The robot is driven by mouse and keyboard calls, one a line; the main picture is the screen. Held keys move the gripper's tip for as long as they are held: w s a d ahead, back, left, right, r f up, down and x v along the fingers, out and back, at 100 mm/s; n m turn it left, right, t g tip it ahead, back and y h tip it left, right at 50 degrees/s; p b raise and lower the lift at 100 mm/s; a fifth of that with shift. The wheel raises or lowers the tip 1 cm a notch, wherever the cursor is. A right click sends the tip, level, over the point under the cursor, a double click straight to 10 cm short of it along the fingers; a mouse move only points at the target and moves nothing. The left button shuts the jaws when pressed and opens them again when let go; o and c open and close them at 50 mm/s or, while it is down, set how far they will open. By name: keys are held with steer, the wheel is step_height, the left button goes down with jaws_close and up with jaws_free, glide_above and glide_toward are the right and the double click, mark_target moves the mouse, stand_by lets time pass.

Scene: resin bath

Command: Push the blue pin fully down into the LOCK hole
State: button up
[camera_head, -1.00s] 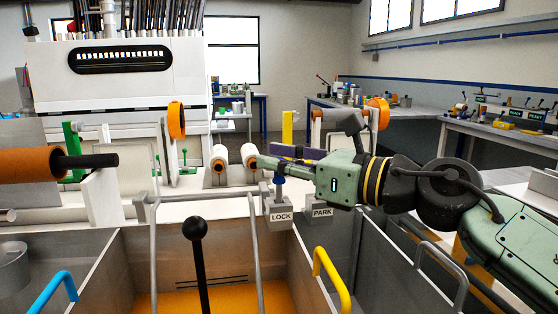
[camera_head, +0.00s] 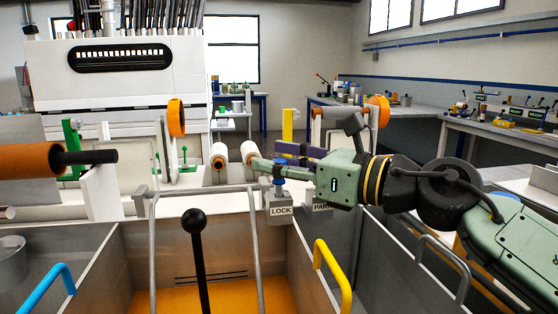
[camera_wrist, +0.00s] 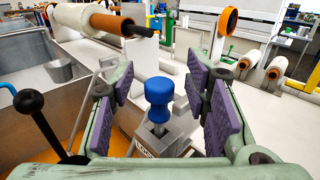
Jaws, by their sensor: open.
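The blue pin (camera_wrist: 160,92) stands upright at the LOCK block (camera_wrist: 150,146), its head above the block's top and a short grey shaft below the head. In the head view, the pin's blue head (camera_head: 279,181) shows above the block with the LOCK label (camera_head: 281,211), close to my fingers. My gripper (camera_head: 276,158) reaches in from the right. In the wrist view, the purple pads of my open gripper (camera_wrist: 161,80) stand either side of the pin, with clear gaps. How deep the shaft sits is hidden.
The PARK block (camera_head: 321,207) stands just right of LOCK, partly under my gripper. A black-knobbed lever (camera_head: 194,221) and a yellow handle (camera_head: 333,275) rise in front.

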steer(key=v, duration=1.2)
